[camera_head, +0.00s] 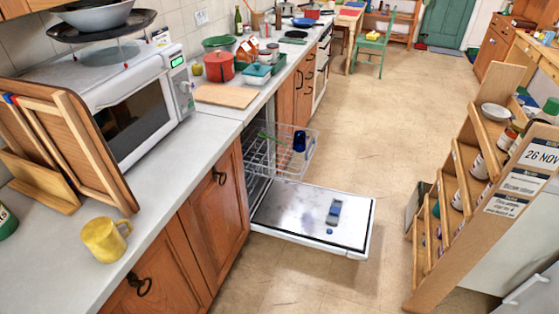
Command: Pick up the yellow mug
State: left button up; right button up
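The yellow mug (103,240) stands upright on the grey-white counter (60,268) at the lower left of the head view, near the counter's front edge. Its handle points right, toward that edge. The mug is fully visible and nothing touches it. Neither of my grippers shows in this view.
Wooden trays (78,145) lean behind the mug beside a white microwave (130,105). A green item (6,222) is cut off at the left edge. Below, the dishwasher door (315,215) hangs open over the floor. A wooden shelf rack (470,190) stands right; the floor between is clear.

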aim_at(102, 236)
jog(key=i+l+u, duration=0.1)
jog(key=u, duration=0.8)
jog(key=l, duration=0.1)
